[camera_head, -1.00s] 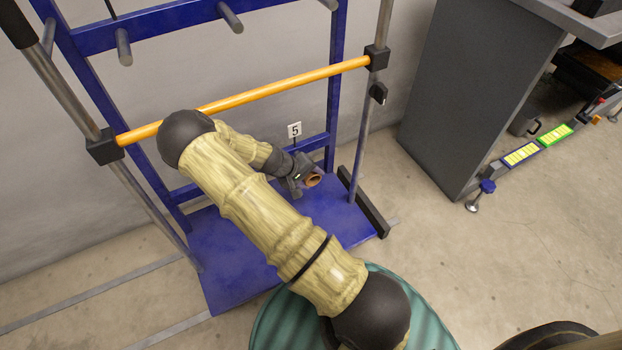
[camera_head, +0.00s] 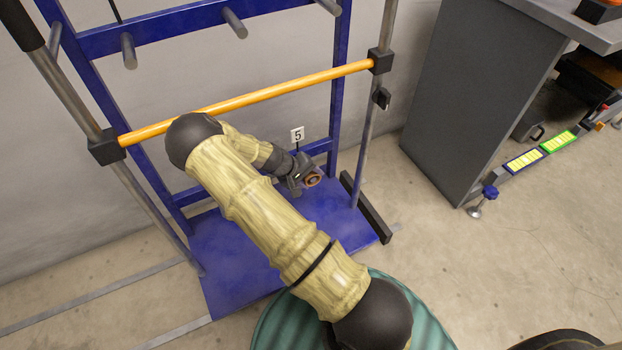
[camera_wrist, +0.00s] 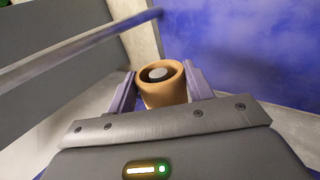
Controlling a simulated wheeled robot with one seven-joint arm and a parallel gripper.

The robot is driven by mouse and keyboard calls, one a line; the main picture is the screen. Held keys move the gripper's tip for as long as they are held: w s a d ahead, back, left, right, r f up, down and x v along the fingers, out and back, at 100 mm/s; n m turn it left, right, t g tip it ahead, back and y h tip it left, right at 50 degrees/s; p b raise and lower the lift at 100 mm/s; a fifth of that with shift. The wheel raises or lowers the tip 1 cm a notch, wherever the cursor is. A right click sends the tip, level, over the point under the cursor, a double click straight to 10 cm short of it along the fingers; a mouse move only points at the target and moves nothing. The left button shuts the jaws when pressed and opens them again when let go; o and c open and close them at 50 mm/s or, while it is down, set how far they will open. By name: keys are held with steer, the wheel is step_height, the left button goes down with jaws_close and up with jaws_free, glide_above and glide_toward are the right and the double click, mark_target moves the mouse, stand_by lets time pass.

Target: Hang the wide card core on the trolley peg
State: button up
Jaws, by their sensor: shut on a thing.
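The card core (camera_wrist: 163,86) is a short brown tube. My gripper (camera_wrist: 160,88) is shut on it, with one finger on each side, in the wrist view. Its open end faces the wrist camera, and a pale grey round shape shows in the dark bore; I cannot tell for sure whether this is a peg end. In the head view the core (camera_head: 313,180) shows small at my gripper (camera_head: 302,176), above the blue trolley base (camera_head: 232,253). The number 5 label (camera_head: 297,134) stands just above and behind my gripper. Any peg there is hidden by my gripper and arm.
An orange bar (camera_head: 290,87) crosses the trolley front above my gripper. Bare grey pegs (camera_head: 128,50) stick out higher up, another (camera_head: 234,23) beside. A grey post (camera_head: 370,125) stands right of my gripper. A dark grey cabinet (camera_head: 470,90) stands further right; floor between is clear.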

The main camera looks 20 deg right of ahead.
steer(key=shift+w, duration=0.85)
steer(key=o, duration=1.1)
